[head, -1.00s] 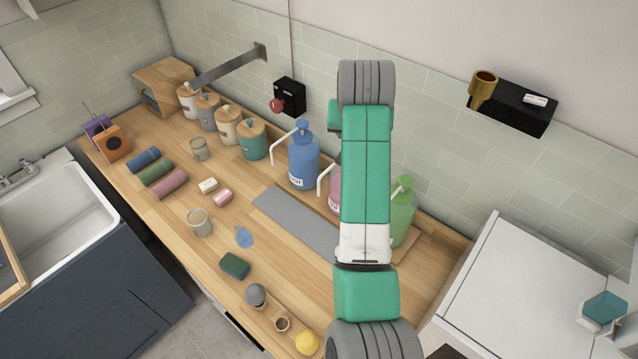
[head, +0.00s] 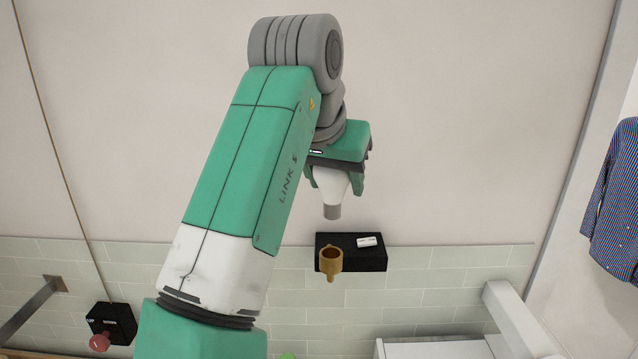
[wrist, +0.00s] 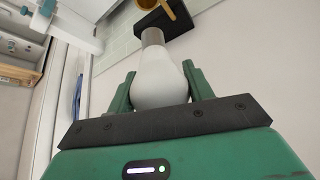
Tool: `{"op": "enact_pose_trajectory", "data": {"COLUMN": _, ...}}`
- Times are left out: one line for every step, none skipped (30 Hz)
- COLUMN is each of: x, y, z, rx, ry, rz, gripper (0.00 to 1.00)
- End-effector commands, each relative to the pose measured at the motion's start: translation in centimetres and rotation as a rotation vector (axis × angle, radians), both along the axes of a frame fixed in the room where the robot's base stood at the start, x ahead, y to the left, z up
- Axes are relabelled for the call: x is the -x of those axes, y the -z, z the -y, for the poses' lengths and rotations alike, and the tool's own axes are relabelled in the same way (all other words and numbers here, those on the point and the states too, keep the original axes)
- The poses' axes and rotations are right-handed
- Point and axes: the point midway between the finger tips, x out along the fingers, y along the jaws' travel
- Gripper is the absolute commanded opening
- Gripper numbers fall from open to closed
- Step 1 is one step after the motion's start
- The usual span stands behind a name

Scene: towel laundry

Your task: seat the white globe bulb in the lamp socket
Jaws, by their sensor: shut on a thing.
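The white globe bulb (head: 331,186) is held by my gripper (head: 334,181), which is shut around its white globe. Its grey base points down. In the wrist view the bulb (wrist: 160,82) sits between the two green fingers, with its base facing away from the gripper. The brass lamp socket (head: 331,261) is a cup with its opening upward, at the left front of a black wall box (head: 372,259). The bulb base is apart from the socket and appears above it in the head view. The socket (wrist: 147,4) is partly cut off in the wrist view.
A small white piece (head: 369,241) is on the black box, right of the socket. A black wall box with a red knob (head: 100,342) is at lower left. The wall around the bulb is clear.

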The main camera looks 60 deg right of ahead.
Motion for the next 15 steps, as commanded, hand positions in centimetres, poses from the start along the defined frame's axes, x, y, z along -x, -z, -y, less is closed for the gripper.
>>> {"op": "enact_pose_trajectory", "data": {"x": 0.0, "y": 0.2, "z": 0.0, "rx": 0.001, "ry": 0.000, "rz": 0.000, "gripper": 0.28}}
{"op": "enact_pose_trajectory", "data": {"x": 0.0, "y": 0.3, "z": 0.0, "rx": 0.001, "ry": 0.000, "rz": 0.000, "gripper": 0.28}}
{"op": "enact_pose_trajectory", "data": {"x": 0.0, "y": 0.5, "z": 0.0, "rx": 0.001, "ry": 0.000, "rz": 0.000, "gripper": 0.28}}
{"op": "enact_pose_trajectory", "data": {"x": 0.0, "y": 0.6, "z": 0.0, "rx": 0.001, "ry": -0.001, "rz": 0.000, "gripper": 0.28}}
{"op": "enact_pose_trajectory", "data": {"x": 0.0, "y": 0.8, "z": 0.0, "rx": 0.001, "ry": -0.001, "rz": 0.000, "gripper": 0.28}}
{"op": "enact_pose_trajectory", "data": {"x": 0.0, "y": 1.1, "z": 0.0, "rx": 0.002, "ry": -0.001, "rz": 0.000, "gripper": 0.28}}
{"op": "enact_pose_trajectory", "data": {"x": 0.0, "y": 1.4, "z": 0.0, "rx": 0.002, "ry": -0.001, "rz": 0.000, "gripper": 0.28}}
{"op": "enact_pose_trajectory", "data": {"x": 0.0, "y": 1.7, "z": 0.0, "rx": 0.002, "ry": 0.000, "rz": 0.000, "gripper": 0.28}}
{"op": "enact_pose_trajectory", "data": {"x": 0.0, "y": 2.0, "z": 0.0, "rx": 0.002, "ry": 0.000, "rz": 0.000, "gripper": 0.28}}
{"op": "enact_pose_trajectory", "data": {"x": 0.0, "y": 2.3, "z": 0.0, "rx": 0.003, "ry": 0.000, "rz": 0.000, "gripper": 0.28}}
{"op": "enact_pose_trajectory", "data": {"x": 0.0, "y": 2.7, "z": 0.0, "rx": 0.003, "ry": 0.000, "rz": 0.000, "gripper": 0.28}}
{"op": "enact_pose_trajectory", "data": {"x": 0.0, "y": 3.1, "z": 0.0, "rx": 0.003, "ry": -0.001, "rz": 0.001, "gripper": 0.28}}
{"op": "enact_pose_trajectory", "data": {"x": 0.0, "y": 3.5, "z": 0.0, "rx": 0.003, "ry": -0.001, "rz": 0.001, "gripper": 0.28}}
{"op": "enact_pose_trajectory", "data": {"x": 0.0, "y": 3.8, "z": 0.0, "rx": 0.003, "ry": -0.001, "rz": 0.001, "gripper": 0.28}}
{"op": "enact_pose_trajectory", "data": {"x": 0.0, "y": 4.2, "z": 0.0, "rx": 0.002, "ry": 0.000, "rz": 0.000, "gripper": 0.28}}
